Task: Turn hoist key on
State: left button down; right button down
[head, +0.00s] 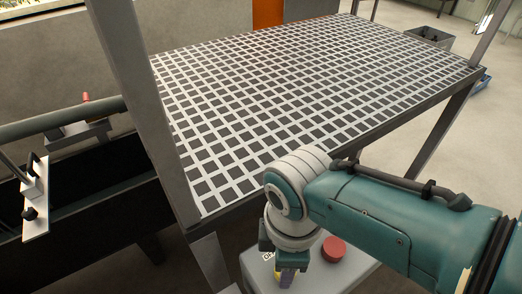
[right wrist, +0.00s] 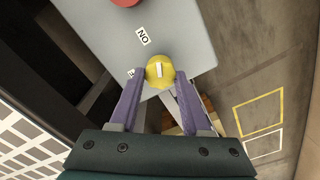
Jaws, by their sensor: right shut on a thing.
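The hoist key is a round yellow knob (right wrist: 160,72) with a short white mark, on a grey panel (right wrist: 175,30). My right gripper (right wrist: 160,82) has its two purple fingers shut on the knob, one on each side. In the head view the gripper (head: 288,276) points down at the panel (head: 345,270) near the bottom edge. An ON label (right wrist: 142,37) is on the panel beyond the knob. A second label (right wrist: 131,72) is partly hidden by a finger, and I cannot read it. My left gripper is not in view.
A red button (head: 334,249) is on the panel beside my right gripper. A large grid-topped table (head: 300,95) stands behind, its steel post (head: 130,80) rising at the left. A dark trough (head: 100,190) is further left. Open floor (head: 480,150) lies at the right.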

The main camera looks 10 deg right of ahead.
jog(key=n, duration=0.4)
jog(key=shift+n, duration=0.3)
dwell(0.3)
jog(key=shift+c, duration=1.9)
grip_release()
jog(key=shift+s, duration=0.1)
notch_tip(320, 180, up, 8)
jog(key=p, duration=0.5)
jog(key=shift+r, duration=0.25)
jog(key=shift+r+p, duration=0.3)
jog(key=shift+r, duration=0.4)
